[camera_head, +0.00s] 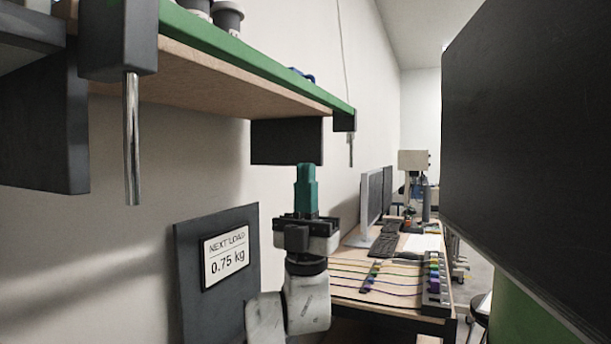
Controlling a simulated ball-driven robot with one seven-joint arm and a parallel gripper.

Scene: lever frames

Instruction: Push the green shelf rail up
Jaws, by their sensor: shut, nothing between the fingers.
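The green shelf rail (245,55) runs along the front edge of a wooden shelf on the left wall, from the upper left toward the middle of the picture. My gripper (306,168) points straight up, with its teal fingers shut and empty. Its tips show below the far part of the rail, with a visible gap between them in the picture. I cannot tell how far apart they are in depth. The shelf looks level, and its wooden underside (215,82) is bare.
Dark brackets with metal rods (132,140) hang at the shelf's near and far ends. Dark containers (228,18) stand on top. A sign reading "NEXT LOAD 0.75 kg" (226,256) is below. A desk with monitors (373,202) is behind. A large dark panel (520,130) fills the right.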

